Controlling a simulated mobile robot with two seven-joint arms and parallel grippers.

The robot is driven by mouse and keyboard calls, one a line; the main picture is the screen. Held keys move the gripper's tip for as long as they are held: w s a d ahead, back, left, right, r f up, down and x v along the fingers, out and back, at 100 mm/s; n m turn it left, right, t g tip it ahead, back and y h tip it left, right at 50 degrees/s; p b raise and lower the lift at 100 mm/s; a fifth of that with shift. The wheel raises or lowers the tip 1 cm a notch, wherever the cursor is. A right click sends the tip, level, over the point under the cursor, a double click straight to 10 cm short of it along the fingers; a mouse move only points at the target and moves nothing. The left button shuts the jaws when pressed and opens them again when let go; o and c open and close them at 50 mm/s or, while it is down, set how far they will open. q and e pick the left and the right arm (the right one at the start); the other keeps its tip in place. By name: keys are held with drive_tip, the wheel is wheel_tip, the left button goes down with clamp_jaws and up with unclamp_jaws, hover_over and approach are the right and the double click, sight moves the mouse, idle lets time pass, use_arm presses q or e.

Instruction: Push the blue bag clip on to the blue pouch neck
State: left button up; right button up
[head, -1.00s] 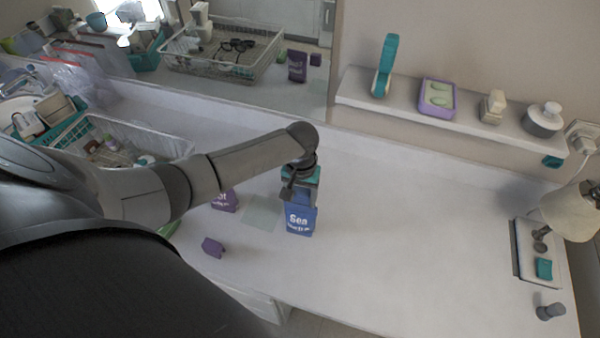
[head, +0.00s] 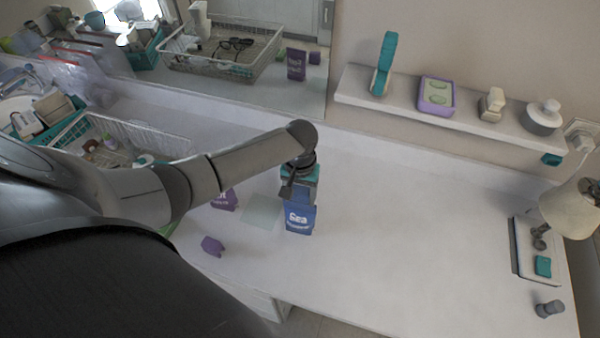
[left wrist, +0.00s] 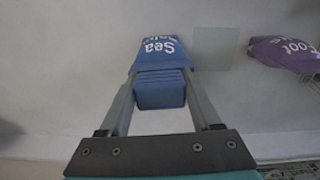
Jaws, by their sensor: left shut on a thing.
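The blue pouch (head: 300,220) with white "Sea" lettering stands on the white counter, directly below my left gripper (head: 300,190). It also shows beyond the fingertips in the left wrist view (left wrist: 160,48). My left gripper (left wrist: 160,78) is shut on the ridged blue bag clip (left wrist: 160,92), which sits between its two fingers. The clip lines up with the top of the pouch and appears to meet or overlap it. The pouch neck is hidden behind the clip and fingers, so I cannot tell how far the clip is on. My right gripper is out of view.
A purple pouch (head: 225,200) and a loose purple clip (head: 212,246) are to the left. A pale green square (head: 262,212) lies beside the blue pouch. A wire basket (head: 165,143) stands at the back left. The counter to the right is mostly clear up to the lamp (head: 572,208).

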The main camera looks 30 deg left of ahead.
sight(301, 190)
use_arm(q)
drive_tip(key=shift+f, duration=0.35)
drive_tip(key=shift+r, duration=0.4)
wheel_tip(301, 190, up, 8)
drive_tip(key=shift+w+f, duration=0.1)
drive_tip(key=shift+f, duration=0.15)
drive_tip(key=d+m+b, duration=0.2)
drive_tip(key=d+b, duration=0.6)
drive_tip(key=b, duration=0.7)
drive_tip(key=s+f+m+b, duration=0.1)
drive_tip(key=s+f+b, duration=0.1)
drive_tip(key=s+b, duration=0.3)
drive_tip(key=b, duration=0.4)
drive_tip(key=shift+s+d+f+m, duration=0.15)
drive_tip(key=shift+s+d+m, duration=0.05)
drive_tip(key=shift+s+m, duration=0.15)
